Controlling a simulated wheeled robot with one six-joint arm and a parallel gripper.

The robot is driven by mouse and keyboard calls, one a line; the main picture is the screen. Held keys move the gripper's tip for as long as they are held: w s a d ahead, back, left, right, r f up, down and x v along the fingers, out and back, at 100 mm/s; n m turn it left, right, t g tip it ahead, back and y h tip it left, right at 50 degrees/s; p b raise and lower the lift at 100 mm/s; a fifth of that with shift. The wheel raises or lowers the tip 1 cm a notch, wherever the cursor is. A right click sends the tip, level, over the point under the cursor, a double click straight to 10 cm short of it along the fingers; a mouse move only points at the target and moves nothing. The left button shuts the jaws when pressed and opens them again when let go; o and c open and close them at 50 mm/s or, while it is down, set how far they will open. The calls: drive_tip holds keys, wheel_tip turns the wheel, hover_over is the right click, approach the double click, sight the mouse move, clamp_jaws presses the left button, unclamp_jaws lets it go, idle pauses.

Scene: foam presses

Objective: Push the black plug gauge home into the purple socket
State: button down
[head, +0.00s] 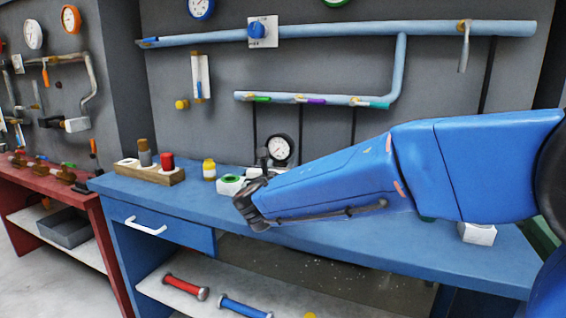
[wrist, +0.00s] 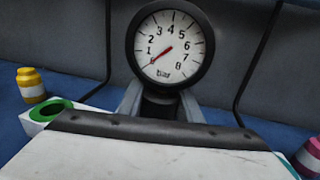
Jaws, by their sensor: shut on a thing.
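My gripper (wrist: 158,110) shows in the wrist view as two grey fingers closed on a dark thing, which looks like the black plug gauge (wrist: 158,106). Most of this dark piece is hidden by the pale, black-edged body in the foreground. In the head view the black end of my arm (head: 250,204) is over the front part of the blue bench, and the fingers and gauge are hard to make out there. I cannot make out the purple socket in either view; my arm covers much of the bench.
A white block with a green ring (head: 230,184) sits beside my gripper, near a yellow bottle (head: 209,169). A dial gauge (head: 280,149) stands behind. A wooden rack (head: 150,173) is at left, a white block (head: 478,232) at right. A pink item (wrist: 310,157) shows at the wrist view's edge.

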drive_tip(key=shift+f, duration=0.75)
drive_tip(key=c, duration=1.2)
unclamp_jaws()
drive_tip(key=shift+s, duration=0.1)
drive_tip(key=s+a, duration=0.1)
drive_tip(key=s, duration=1)
drive_tip(key=s+a, duration=0.1)
drive_tip(key=s, duration=0.5)
drive_tip(key=shift+a, duration=0.3)
drive_tip(key=shift+s+f, duration=0.1)
drive_tip(key=shift+s, duration=0.05)
